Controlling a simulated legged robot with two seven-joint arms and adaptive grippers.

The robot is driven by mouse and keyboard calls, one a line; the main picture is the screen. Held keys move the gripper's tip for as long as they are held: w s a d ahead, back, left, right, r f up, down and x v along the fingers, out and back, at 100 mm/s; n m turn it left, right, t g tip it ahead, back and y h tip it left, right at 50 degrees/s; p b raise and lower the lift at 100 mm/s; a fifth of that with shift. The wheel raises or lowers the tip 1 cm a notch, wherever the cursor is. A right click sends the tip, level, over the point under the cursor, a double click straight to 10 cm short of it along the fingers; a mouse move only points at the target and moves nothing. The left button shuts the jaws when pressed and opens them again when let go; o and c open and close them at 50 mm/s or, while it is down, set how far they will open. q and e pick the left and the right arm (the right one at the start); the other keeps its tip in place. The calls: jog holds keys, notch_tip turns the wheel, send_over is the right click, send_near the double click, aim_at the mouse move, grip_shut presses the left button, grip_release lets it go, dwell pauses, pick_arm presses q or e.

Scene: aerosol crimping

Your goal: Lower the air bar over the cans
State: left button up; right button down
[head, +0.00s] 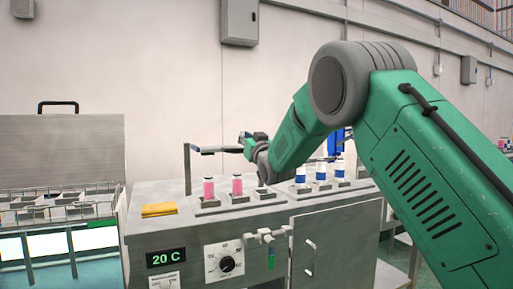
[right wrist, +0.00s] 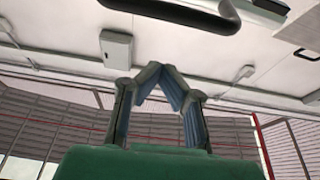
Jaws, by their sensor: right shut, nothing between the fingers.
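The air bar (head: 215,150) is a thin dark bar on an upright post at the left, raised above the row of cans. Two pink cans (head: 237,186) and several blue-and-white cans (head: 321,173) stand upright in holders on the machine top. My right gripper (head: 248,142) is at the right end of the visible bar; whether it touches is unclear. In the right wrist view its fingers (right wrist: 164,74) are shut with tips together and empty. A dark rounded bar (right wrist: 185,14) crosses above them. My right arm hides part of the row. My left gripper is out of view.
The grey machine (head: 190,235) carries a temperature display (head: 166,258), a dial (head: 226,264) and a door (head: 330,250). A folded yellow cloth (head: 159,210) lies on its top left. An open-lidded bath (head: 65,150) with trays stands at the left.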

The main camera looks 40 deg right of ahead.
jog(key=f+v, duration=0.2)
jog(key=v, duration=0.7)
jog(key=shift+w+a+p, duration=0.2)
jog(key=shift+w+p, duration=0.15)
jog(key=shift+p, duration=0.05)
jog(key=shift+d, duration=0.1)
